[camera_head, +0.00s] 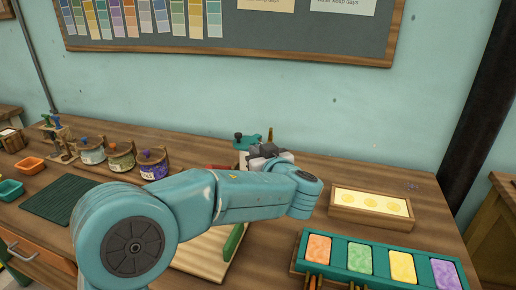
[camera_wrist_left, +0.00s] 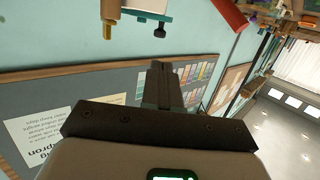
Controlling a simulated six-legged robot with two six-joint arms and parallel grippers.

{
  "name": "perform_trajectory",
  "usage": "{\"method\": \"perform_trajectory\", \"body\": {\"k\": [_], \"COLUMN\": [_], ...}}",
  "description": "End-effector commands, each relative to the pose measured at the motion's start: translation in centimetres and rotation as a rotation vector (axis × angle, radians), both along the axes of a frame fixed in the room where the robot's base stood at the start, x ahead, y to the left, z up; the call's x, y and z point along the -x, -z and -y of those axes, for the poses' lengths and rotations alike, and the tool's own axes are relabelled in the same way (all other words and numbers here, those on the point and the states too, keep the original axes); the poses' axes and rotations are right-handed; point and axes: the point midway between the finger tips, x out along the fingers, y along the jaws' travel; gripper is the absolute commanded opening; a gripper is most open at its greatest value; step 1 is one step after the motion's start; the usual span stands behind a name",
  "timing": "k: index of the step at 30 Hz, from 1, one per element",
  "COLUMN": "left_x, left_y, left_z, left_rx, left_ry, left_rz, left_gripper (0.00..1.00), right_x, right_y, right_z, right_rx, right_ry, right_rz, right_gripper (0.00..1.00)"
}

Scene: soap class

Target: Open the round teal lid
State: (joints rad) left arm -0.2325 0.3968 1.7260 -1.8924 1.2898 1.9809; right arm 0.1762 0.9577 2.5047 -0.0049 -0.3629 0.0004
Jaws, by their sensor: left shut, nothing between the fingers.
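A teal piece (camera_head: 248,141) with a black knob stands at the back of the bench, just behind my left gripper and partly hidden by it. It may be the round teal lid, but I cannot make out its shape. In the left wrist view a teal edge with a dark knob (camera_wrist_left: 160,30) and a brass peg (camera_wrist_left: 108,25) show at the top, apart from the fingers. My left gripper (camera_head: 265,152) is shut and empty, close in front of the teal piece; its fingers (camera_wrist_left: 161,75) are together in the wrist view.
Several jars (camera_head: 122,157) stand at the left beside a dark green mat (camera_head: 60,199). A teal tray (camera_head: 301,253) of coloured soaps is at the front right, with a wooden box (camera_head: 371,217) behind it. A pale board (camera_head: 205,262) lies under my left arm.

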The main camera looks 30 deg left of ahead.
Motion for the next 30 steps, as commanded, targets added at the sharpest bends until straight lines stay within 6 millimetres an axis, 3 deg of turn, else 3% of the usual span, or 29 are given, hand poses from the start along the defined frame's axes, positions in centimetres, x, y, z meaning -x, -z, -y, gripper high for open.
{"method": "perform_trajectory", "body": {"k": [9, 15, 30], "left_x": [-4.1, -6.0, -6.8], "left_y": [1.0, 1.6, 2.0], "left_z": [-5.5, -7.7, -8.5], "left_rx": [0.003, 0.002, 0.004], "left_ry": [-0.002, 0.000, 0.003], "left_rz": [-0.003, -0.002, -0.001], "left_gripper": [0.00, 0.00, 0.00], "right_x": [0.0, 0.0, 0.0], "right_y": [-2.0, -3.0, -3.2], "right_z": [0.0, 0.0, 0.0], "right_rx": [0.000, 0.000, 0.000], "right_ry": [0.000, 0.000, 0.000], "right_rz": [0.000, 0.000, 0.000], "right_gripper": [0.43, 0.43, 0.43]}}
